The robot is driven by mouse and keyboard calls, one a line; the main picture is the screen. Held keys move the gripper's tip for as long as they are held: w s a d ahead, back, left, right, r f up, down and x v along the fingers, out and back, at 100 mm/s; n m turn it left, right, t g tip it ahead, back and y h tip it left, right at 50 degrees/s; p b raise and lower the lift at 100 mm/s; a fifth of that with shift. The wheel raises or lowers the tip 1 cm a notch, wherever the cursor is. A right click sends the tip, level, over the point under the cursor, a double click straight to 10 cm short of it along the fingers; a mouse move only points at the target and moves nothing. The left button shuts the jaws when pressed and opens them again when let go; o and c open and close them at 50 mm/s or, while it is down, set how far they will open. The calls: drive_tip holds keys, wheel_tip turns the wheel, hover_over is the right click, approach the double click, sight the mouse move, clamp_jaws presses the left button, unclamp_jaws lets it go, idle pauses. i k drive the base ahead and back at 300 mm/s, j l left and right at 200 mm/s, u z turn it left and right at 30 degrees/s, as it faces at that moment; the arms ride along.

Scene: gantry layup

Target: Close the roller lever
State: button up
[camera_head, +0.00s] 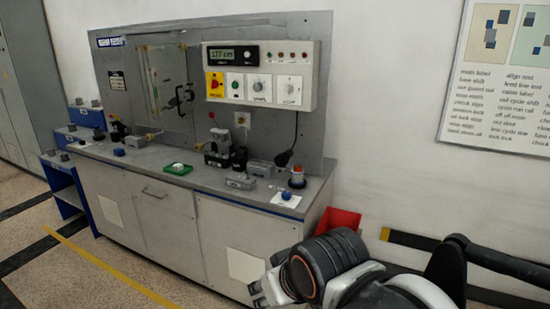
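A grey bench (180,182) with an upright back panel stands against the wall. On it is a dark grey mechanical unit (217,150), with a thin lever (214,122) ending in a yellow tip and rising tilted above it. This looks like the roller lever, but it is too small to be sure or to tell its exact setting. My gripper (264,291) is at the bottom of the view, low in front of the bench's right cabinet and well apart from the lever. Its fingers are partly hidden by my arm, and their opening is unclear.
A control box (261,75) with a display and knobs is on the panel. A red bin (338,220) stands right of the bench. Floor at left front is clear.

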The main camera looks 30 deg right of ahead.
sight(221, 136)
drive_tip(key=z, duration=0.25)
drive_tip(key=i+j+z, duration=0.1)
drive_tip(key=i, duration=0.35)
drive_tip(key=i+j+z, duration=0.1)
drive_tip(key=i+j, duration=0.2)
drive_tip(key=i, duration=0.2)
